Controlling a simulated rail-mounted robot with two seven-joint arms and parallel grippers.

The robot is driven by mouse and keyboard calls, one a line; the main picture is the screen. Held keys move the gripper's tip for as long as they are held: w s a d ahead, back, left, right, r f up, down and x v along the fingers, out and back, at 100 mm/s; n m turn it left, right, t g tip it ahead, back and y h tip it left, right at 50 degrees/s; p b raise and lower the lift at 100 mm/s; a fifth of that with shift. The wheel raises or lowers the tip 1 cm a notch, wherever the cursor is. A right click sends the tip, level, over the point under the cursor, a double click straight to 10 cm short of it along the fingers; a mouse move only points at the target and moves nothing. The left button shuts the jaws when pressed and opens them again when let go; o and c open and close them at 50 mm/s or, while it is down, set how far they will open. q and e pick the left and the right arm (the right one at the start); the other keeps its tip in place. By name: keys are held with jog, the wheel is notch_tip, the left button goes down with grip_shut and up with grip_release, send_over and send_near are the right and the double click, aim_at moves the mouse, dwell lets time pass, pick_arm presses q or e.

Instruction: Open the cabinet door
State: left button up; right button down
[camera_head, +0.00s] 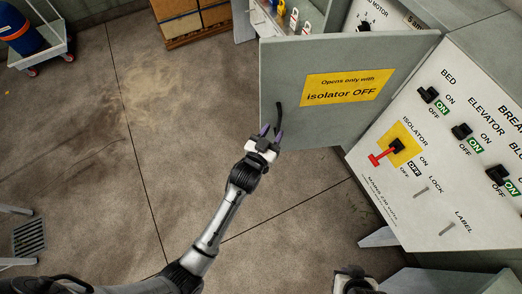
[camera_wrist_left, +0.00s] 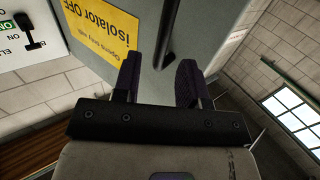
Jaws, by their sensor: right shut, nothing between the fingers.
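The grey cabinet door (camera_head: 345,55) stands swung out from the cabinet. Its yellow label (camera_head: 347,87) reads "Opens only with isolator OFF". A dark bar handle (camera_head: 279,117) is near the door's free left edge; it also shows in the left wrist view (camera_wrist_left: 171,32). My left gripper (camera_head: 270,133) is at the lower end of the handle. Its fingers (camera_wrist_left: 159,78) are spread, with the handle showing between them; I cannot tell whether they touch it. My right gripper (camera_head: 355,282) is only partly in view at the bottom edge, its fingers hardly visible.
The control panel (camera_head: 440,215) at right carries several black switches and a red isolator lever (camera_head: 383,156) pointing down-left on a yellow plate. Behind the door are a panel marked MOTOR and padlocks (camera_head: 294,17). A wooden crate (camera_head: 190,20) stands behind.

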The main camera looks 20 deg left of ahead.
pick_arm(q)
jog(key=s+a+b, duration=0.1)
jog(key=s, duration=0.7)
jog(key=shift+s+a, duration=0.25)
jog(key=shift+c, duration=0.5)
